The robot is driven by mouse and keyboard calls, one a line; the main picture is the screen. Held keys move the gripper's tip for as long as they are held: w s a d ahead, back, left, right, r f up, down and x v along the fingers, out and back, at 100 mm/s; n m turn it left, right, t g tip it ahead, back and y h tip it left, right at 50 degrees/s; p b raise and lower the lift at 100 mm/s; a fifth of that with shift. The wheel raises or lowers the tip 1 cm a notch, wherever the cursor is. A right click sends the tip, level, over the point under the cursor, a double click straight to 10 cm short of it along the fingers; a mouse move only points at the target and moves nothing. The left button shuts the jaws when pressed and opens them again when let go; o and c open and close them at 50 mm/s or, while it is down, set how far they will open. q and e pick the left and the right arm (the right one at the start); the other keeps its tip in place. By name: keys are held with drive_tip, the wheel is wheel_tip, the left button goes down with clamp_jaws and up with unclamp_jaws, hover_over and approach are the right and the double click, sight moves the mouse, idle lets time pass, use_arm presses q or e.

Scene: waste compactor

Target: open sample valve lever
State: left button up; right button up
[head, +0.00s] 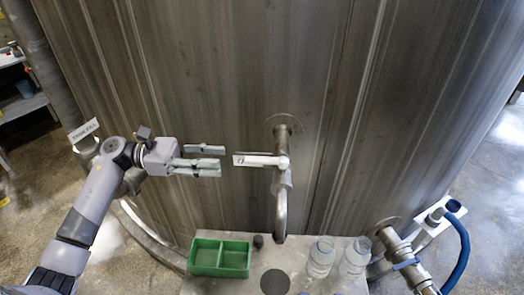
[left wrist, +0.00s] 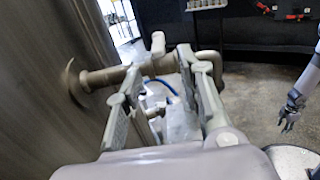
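The sample valve (head: 284,178) sticks out of the steel tank, with its curved spout (head: 280,222) pointing down. Its lever (head: 256,160), a pale handle with a label, points left, level in the head view. My left gripper (head: 222,160) is open and empty, just left of the lever's free end, with a small gap between them. In the left wrist view, the lever (left wrist: 157,43) shows end-on between the open fingertips of my left gripper (left wrist: 168,56), with the valve pipe (left wrist: 105,76) behind. My right gripper (left wrist: 289,118) hangs away at the right, its fingers apparently spread.
Below the valve, a ledge (head: 262,262) holds a green tray (head: 220,257) and clear bottles (head: 321,257). A pipe fitting (head: 400,250) and blue hose (head: 462,250) are at the lower right. A left-side pipe bears a label (head: 84,131) behind my left arm. The tank wall (head: 230,80) is close.

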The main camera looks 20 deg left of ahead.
sight(256, 158)
use_arm(q)
drive_tip(key=p+x, duration=0.1)
drive_tip(key=x, duration=0.1)
drive_tip(key=p+x, duration=0.1)
drive_tip(key=x, duration=0.2)
drive_tip(key=p+x, duration=0.1)
drive_tip(key=x, duration=0.1)
drive_tip(key=shift+w+d+r, duration=0.25)
drive_tip(key=p+x, duration=0.1)
drive_tip(key=x, duration=0.1)
drive_tip(key=shift+w+d+f, duration=0.1)
drive_tip(key=shift+d+f, duration=0.05)
drive_tip(key=shift+d, duration=0.15)
drive_tip(key=shift+w+d+f, duration=0.1)
drive_tip(key=shift+w+d, duration=0.05)
drive_tip(key=shift+d, duration=0.45)
use_arm(e)
wheel_tip(256, 158, up, 6)
drive_tip(key=w+a, duration=0.1)
drive_tip(key=w, duration=0.1)
drive_tip(key=shift+f, duration=0.25)
use_arm(q)
drive_tip(key=shift+c, duration=0.2)
use_arm(e)
drive_tip(key=shift+w, duration=0.1)
